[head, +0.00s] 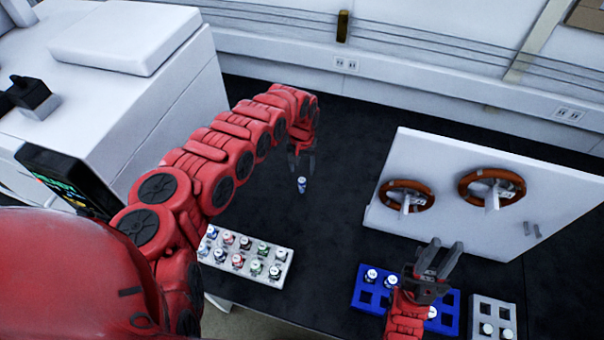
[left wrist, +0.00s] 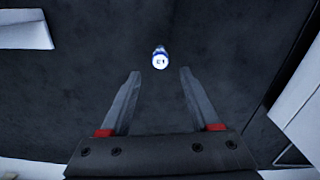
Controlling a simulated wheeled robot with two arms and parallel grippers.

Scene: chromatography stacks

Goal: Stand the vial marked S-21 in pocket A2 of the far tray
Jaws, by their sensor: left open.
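A single small vial (head: 302,187) with blue on its body stands alone on the dark bench. In the left wrist view its pale top (left wrist: 160,61) carries a short mark that I cannot read surely. My left gripper (head: 302,170) is open above this vial; in the left wrist view the vial shows just beyond and between the fingertips (left wrist: 160,73). A blue tray (head: 372,296) holds a few white-topped vials, partly hidden by my right arm. My right gripper (head: 446,245) is over it, fingers apart and empty. No mark S-21 is legible, and no pocket labels are readable.
A pale rack (head: 219,265) with several coloured vials stands at the bench's front left. A grey tray (head: 481,311) with white-topped vials is right of the blue tray. A white cabinet panel with two red-brown handwheels (head: 491,187) stands at right. Bench around the lone vial is clear.

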